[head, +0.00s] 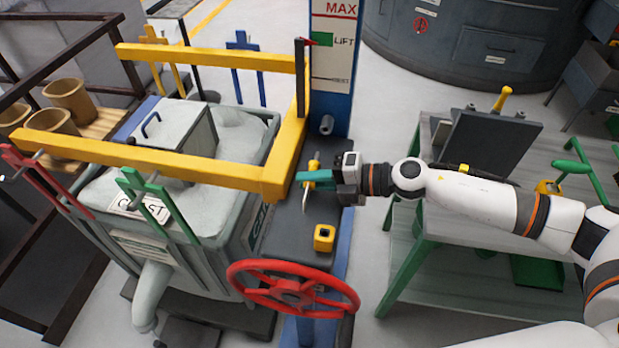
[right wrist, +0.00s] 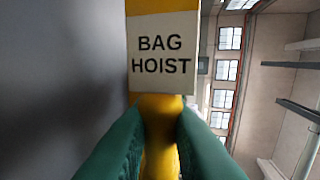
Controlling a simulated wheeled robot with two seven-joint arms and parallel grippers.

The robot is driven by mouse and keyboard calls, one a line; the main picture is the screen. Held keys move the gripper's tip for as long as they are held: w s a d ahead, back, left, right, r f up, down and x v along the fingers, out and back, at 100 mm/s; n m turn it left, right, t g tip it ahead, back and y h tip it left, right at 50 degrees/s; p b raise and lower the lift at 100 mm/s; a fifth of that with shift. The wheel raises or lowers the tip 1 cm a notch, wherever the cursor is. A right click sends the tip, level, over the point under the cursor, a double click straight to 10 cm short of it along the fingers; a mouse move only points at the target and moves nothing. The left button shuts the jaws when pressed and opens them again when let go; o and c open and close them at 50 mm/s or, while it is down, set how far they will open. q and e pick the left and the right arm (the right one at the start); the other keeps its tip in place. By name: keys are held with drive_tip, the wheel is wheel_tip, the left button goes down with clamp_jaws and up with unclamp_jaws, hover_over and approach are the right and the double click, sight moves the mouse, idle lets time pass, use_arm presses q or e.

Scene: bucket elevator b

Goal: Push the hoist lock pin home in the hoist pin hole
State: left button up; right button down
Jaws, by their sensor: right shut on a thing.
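My right gripper (head: 316,179) has its green fingers shut on a yellow piece that I take for the hoist lock pin (head: 314,163). It is above the dark deck beside the blue column. In the right wrist view, the yellow pin (right wrist: 160,140) stands between the two green fingers (right wrist: 160,150). A white plate reading BAG HOIST (right wrist: 162,55) is just beyond it, against yellow. I cannot make out the hoist pin hole in either view, and I cannot tell whether the pin's end is in it. My left gripper is not in view.
A yellow frame (head: 200,172) crosses the grey tub left of the gripper. A red handwheel (head: 290,287) and a small yellow block (head: 324,238) are nearer. The blue column (head: 333,70) stands behind. A green-legged bench (head: 450,262) lies under my right arm.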

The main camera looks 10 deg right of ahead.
sight(318, 162)
drive_tip(key=shift+d+r, duration=0.1)
drive_tip(key=shift+d, duration=0.1)
drive_tip(key=shift+w+d+b, duration=0.25)
drive_tip(key=shift+w, duration=0.4)
drive_tip(key=shift+w+d+b, duration=0.3)
drive_tip(key=shift+w, duration=0.4)
drive_tip(key=shift+w+d+b, duration=0.25)
drive_tip(key=shift+w, duration=0.4)
drive_tip(key=shift+w+d, duration=0.3)
drive_tip(key=shift+w, duration=0.45)
drive_tip(key=shift+p, duration=0.4)
drive_tip(key=shift+w+d+b, duration=0.4)
drive_tip(key=shift+w+b, duration=0.1)
drive_tip(key=shift+w, duration=0.35)
drive_tip(key=shift+w+d, duration=0.1)
drive_tip(key=shift+w, duration=0.2)
drive_tip(key=shift+w+d+b, duration=0.35)
drive_tip(key=shift+w+b, duration=0.25)
drive_tip(key=shift+w, duration=0.2)
drive_tip(key=shift+w+d+r, duration=0.1)
drive_tip(key=shift+w, duration=0.1)
idle(0.3)
